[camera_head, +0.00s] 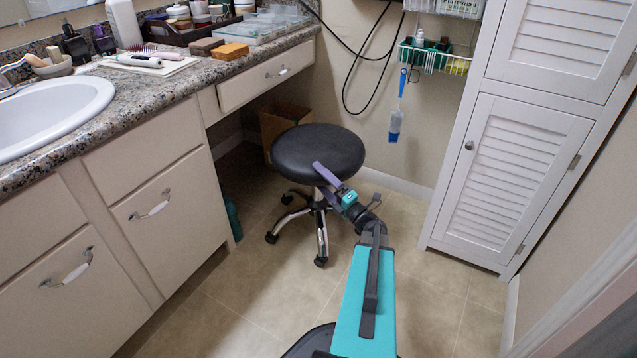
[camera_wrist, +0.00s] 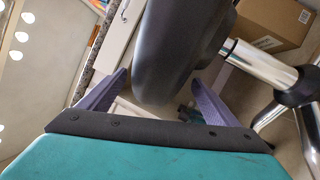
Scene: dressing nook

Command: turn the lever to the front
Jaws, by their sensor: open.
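I cannot clearly make out a lever in either view. A black round stool (camera_head: 317,150) on a chrome column and wheeled legs stands in front of the counter's knee space. The underside of its seat is hidden in the head view. My gripper (camera_head: 322,181), with purple fingers, is open at the near edge of the seat. In the wrist view my gripper (camera_wrist: 160,80) has the dark seat (camera_wrist: 172,45) between and beyond its fingers. I cannot tell whether they touch. The chrome column (camera_wrist: 262,58) shows to the right, outside the fingers.
A cardboard box (camera_head: 285,122) sits behind the stool. The granite counter (camera_head: 185,88) with a sink (camera_head: 50,112) and drawers runs along the left. A white louvered cabinet (camera_head: 510,170) stands at right. A blue brush (camera_head: 396,120) hangs from a wall rack. Floor on both sides of my arm is clear.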

